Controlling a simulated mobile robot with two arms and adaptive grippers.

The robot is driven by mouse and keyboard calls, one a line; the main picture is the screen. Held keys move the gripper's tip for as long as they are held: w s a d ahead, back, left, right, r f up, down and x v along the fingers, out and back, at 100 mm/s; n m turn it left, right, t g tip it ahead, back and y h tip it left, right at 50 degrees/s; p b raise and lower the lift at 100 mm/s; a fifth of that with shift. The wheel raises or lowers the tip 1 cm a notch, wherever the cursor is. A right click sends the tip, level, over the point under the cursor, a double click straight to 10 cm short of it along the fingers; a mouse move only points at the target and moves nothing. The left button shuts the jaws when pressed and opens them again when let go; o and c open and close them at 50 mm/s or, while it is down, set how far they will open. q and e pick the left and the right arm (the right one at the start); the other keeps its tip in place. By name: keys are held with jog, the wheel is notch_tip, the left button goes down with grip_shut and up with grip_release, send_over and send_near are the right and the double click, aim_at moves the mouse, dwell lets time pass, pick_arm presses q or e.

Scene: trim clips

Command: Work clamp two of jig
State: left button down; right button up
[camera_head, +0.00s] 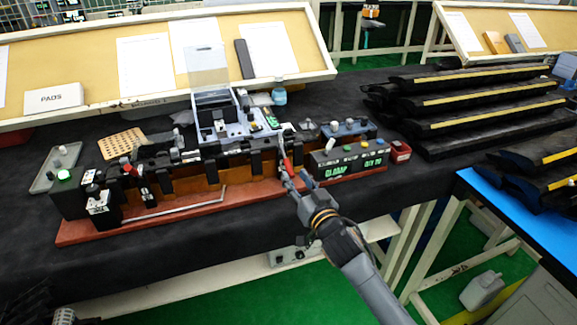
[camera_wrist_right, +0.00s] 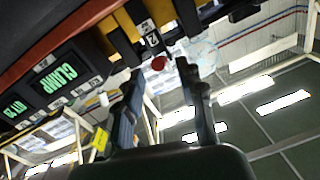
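The jig (camera_head: 190,203) lies on a red-brown base on the black-covered table, with several black clamp blocks along it. My right gripper (camera_head: 286,178) reaches the jig's right end, beside a red-tipped clamp handle (camera_head: 287,164). In the right wrist view, a black clamp part with a white label reading 2 (camera_wrist_right: 152,40) stands just beyond the fingers. Its red tip (camera_wrist_right: 158,63) shows ahead of the gap between my fingers (camera_wrist_right: 167,85). The fingers are apart, with nothing visibly gripped; contact with the handle cannot be told. My left gripper does not show.
A control box with green CLAMP lettering (camera_head: 345,167) stands right of my gripper; it also shows in the wrist view (camera_wrist_right: 62,78). A silver rod (camera_head: 175,208) lies along the base's front. Black trim strips (camera_head: 470,120) are stacked at the right.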

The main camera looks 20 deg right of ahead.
aim_at(293, 173)
jog(key=w, duration=0.5)
jog(key=shift+w+a, duration=0.1)
jog(key=shift+a, duration=0.15)
grip_shut()
